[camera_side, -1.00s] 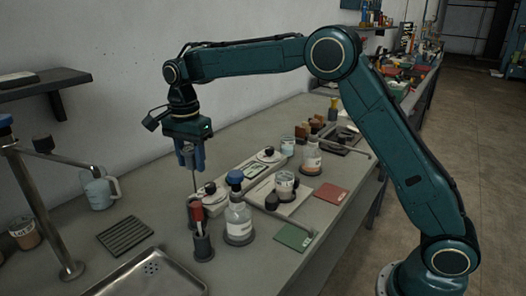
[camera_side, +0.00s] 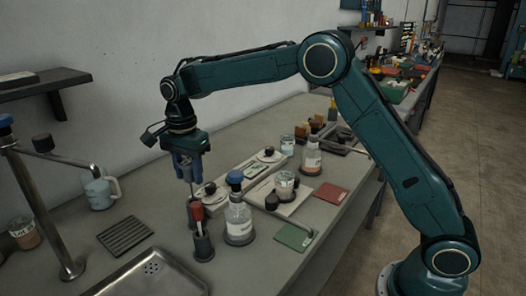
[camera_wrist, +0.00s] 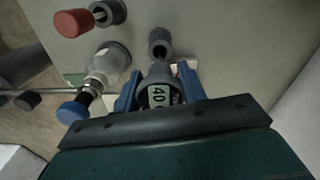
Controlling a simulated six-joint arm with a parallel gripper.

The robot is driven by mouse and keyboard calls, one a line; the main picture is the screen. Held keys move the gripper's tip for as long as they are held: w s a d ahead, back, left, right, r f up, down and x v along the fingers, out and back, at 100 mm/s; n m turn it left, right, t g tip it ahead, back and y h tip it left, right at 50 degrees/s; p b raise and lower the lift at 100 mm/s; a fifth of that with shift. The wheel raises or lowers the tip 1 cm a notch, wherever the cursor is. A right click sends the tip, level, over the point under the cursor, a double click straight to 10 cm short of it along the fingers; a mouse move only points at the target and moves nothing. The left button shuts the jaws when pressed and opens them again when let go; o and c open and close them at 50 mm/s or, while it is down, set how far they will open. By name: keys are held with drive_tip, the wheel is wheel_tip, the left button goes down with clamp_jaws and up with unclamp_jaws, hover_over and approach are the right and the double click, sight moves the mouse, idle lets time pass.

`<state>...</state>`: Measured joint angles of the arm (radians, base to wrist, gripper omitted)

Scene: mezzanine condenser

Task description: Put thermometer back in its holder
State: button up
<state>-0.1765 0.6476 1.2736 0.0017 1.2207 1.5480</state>
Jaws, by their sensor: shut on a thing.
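My gripper (camera_side: 186,172) is shut on the thermometer (camera_wrist: 159,95), whose dark round head and "40" display show between the blue fingers in the wrist view. Its thin metal probe (camera_side: 191,188) points down, about upright. A dark grey cylindrical holder (camera_wrist: 160,40) stands under the probe tip in the wrist view. In the side view this holder (camera_side: 192,212) is partly hidden behind a red-topped tool. I cannot tell whether the tip is inside the holder mouth or just above it.
The red-topped tool (camera_side: 197,212) stands in a second dark holder (camera_side: 203,247), close in front. A blue-capped bottle (camera_side: 238,218) is just right of it. A metal tray (camera_side: 150,268) and ribbed mat (camera_side: 125,235) lie left. A wall shelf (camera_side: 45,83) is at left.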

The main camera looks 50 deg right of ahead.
sight(192, 190)
drive_tip(key=shift+f, duration=3.1)
drive_tip(key=o, duration=1.1)
drive_tip(key=shift+r, duration=0.15)
wheel_tip(192, 190, up, 13)
drive_tip(key=shift+f, duration=0.1)
drive_tip(key=shift+r, duration=0.4)
